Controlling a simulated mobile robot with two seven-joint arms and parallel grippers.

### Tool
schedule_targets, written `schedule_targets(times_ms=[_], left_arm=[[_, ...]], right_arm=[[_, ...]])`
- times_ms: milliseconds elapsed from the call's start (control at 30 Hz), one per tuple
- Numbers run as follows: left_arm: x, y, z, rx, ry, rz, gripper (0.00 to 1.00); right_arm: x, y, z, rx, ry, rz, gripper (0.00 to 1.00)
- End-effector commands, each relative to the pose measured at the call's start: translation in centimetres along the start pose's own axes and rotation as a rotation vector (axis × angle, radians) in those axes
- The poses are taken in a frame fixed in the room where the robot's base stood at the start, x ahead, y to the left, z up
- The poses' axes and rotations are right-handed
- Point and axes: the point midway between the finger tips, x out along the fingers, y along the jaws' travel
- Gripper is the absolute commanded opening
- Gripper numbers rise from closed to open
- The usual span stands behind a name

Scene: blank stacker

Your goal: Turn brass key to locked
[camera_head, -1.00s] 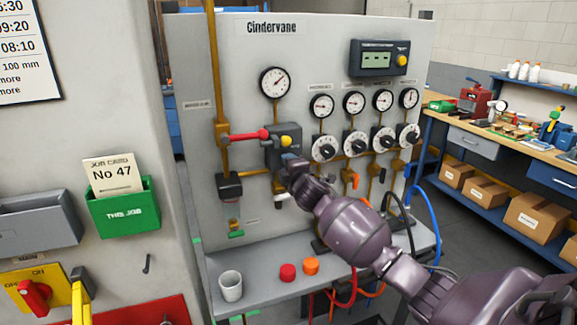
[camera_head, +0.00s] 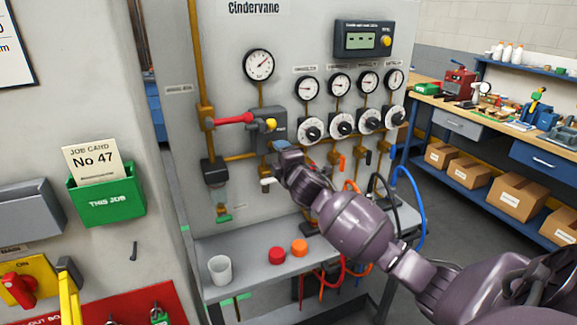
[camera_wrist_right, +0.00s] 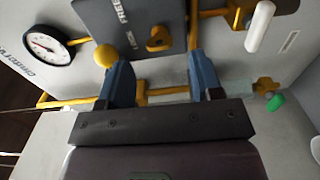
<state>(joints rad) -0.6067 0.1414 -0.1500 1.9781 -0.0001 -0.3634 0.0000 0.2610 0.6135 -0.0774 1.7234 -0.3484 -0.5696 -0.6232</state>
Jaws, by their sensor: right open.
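A dark grey lock plate (camera_head: 268,131) with a yellow ball knob (camera_head: 271,124) is mounted on the Cindervane panel. In the right wrist view, a small brass piece (camera_wrist_right: 158,40), which looks like the key, sits on the plate (camera_wrist_right: 135,22) beside the yellow knob (camera_wrist_right: 105,55). Lettering on the plate seems to include "FREE". My right gripper (camera_wrist_right: 160,75) is open, its blue fingers spread with the brass piece in the gap ahead of them; contact is unclear. In the head view my right gripper (camera_head: 281,148) is just below the plate and hides the key. My left gripper is out of view.
A red lever (camera_head: 233,118) lies left of the plate. Brass pipes and a white-handled valve (camera_wrist_right: 260,26) are close to my right gripper. Gauges and dials fill the panel's right. Below, a shelf (camera_head: 240,250) holds a white cup (camera_head: 220,270) and red and orange caps.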

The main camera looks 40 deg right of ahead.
Motion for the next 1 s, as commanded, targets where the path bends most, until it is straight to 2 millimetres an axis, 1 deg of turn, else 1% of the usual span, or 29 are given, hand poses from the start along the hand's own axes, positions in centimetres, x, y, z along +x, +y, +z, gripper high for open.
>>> schedule_targets(times_ms=[33,200,400,567,1000], left_arm=[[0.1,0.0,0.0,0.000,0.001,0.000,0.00],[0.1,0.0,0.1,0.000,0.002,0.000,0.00],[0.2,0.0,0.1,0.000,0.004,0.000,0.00],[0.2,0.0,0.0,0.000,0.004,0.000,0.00],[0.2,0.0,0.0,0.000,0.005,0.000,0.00]], right_arm=[[-0.9,-0.1,0.0,-0.001,0.001,0.000,0.60],[-3.4,0.0,0.0,0.000,0.001,0.000,0.60],[-5.2,0.0,0.0,0.000,0.000,0.000,0.60],[-5.7,0.0,0.0,0.000,0.000,0.001,0.60],[-5.7,0.0,0.0,0.000,0.000,0.000,0.60]])
